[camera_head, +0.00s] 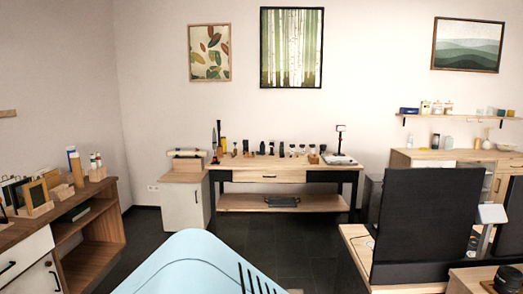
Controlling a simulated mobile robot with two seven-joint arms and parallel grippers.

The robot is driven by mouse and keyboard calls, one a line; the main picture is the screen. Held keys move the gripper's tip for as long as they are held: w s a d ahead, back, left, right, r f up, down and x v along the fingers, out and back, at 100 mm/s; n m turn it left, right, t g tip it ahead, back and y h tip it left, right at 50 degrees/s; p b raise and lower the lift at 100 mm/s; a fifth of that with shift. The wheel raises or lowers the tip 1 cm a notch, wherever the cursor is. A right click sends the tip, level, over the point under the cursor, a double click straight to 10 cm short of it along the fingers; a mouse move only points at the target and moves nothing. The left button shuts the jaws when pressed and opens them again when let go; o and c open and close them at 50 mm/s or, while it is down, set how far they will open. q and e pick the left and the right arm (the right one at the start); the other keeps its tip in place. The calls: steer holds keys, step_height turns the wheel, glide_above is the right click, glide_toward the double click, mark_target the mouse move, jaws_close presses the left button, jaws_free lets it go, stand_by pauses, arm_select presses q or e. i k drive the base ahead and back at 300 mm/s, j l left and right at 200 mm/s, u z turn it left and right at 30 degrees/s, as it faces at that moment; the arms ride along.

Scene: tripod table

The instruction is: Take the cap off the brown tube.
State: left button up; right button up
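I cannot pick out the brown tube and its cap with certainty. A tall tan-orange tube (75,168) stands upright on the dark wooden counter at the left, but I cannot tell whether it is the one. Several small dark and brown upright items (281,149) stand in a row on the wooden table by the back wall, too small to make out. Neither of my grippers is in view.
The left counter (98,190) also holds small wooden stands and frames. A white cabinet (184,201) adjoins the back table (240,160). A black panel (428,227) rises from a desk at the right. Dark floor (285,240) lies open before the back table.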

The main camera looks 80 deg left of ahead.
mark_target(76, 165)
steer(key=i+j+u, duration=0.1)
steer(key=j+u, duration=0.25)
steer(key=i+j+u, duration=0.1)
steer(key=j+u, duration=0.3)
steer(key=i+j+u, duration=0.2)
steer(key=j+u, duration=0.15)
steer(key=i+j+u, duration=0.2)
steer(key=j+u, duration=0.15)
steer(key=i+j+u, duration=0.6)
steer(key=i+u, duration=0.2)
steer(key=i+j+u, duration=0.1)
steer(key=i+u, duration=0.3)
steer(key=i, duration=0.15)
steer(key=i+l+u, duration=0.1)
steer(key=i+u, duration=0.35)
steer(key=i+l+u, duration=0.25)
steer(key=i+u, duration=0.15)
steer(key=i, duration=0.2)
steer(key=i+l+u, duration=0.6)
steer(key=u, duration=0.15)
steer(key=i+l+u, duration=0.2)
steer(key=l+u, duration=0.15)
steer(key=i+l+u, duration=0.15)
steer(key=l+u, duration=0.25)
steer(key=i+l+u, duration=0.1)
steer(key=i+l, duration=0.2)
